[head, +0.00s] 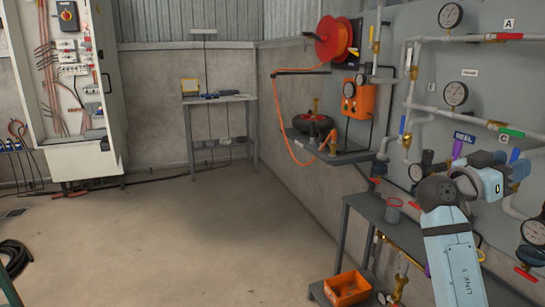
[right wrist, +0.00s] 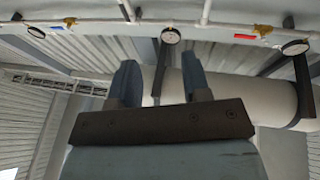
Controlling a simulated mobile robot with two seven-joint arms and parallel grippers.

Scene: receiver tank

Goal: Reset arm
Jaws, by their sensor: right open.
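My right arm comes up from the bottom right of the head view, with a pale blue link marked with lettering. My right gripper (head: 503,160) is at its far end, in front of the grey pipe panel, with its dark blue-grey fingers partly hidden by the wrist. In the right wrist view the gripper (right wrist: 160,78) shows two fingers standing well apart, with nothing held between them. A pale thick pipe or cylinder (right wrist: 235,92) lies behind the fingers; I cannot tell the distance. My left gripper is in neither view.
The pipe panel (head: 480,75) carries gauges, valves and pale pipes close to my right arm. A grey bench (head: 375,208) and an orange bin (head: 347,288) stand left of it. A hose reel (head: 334,38) hangs farther back. The concrete floor (head: 190,245) is largely clear.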

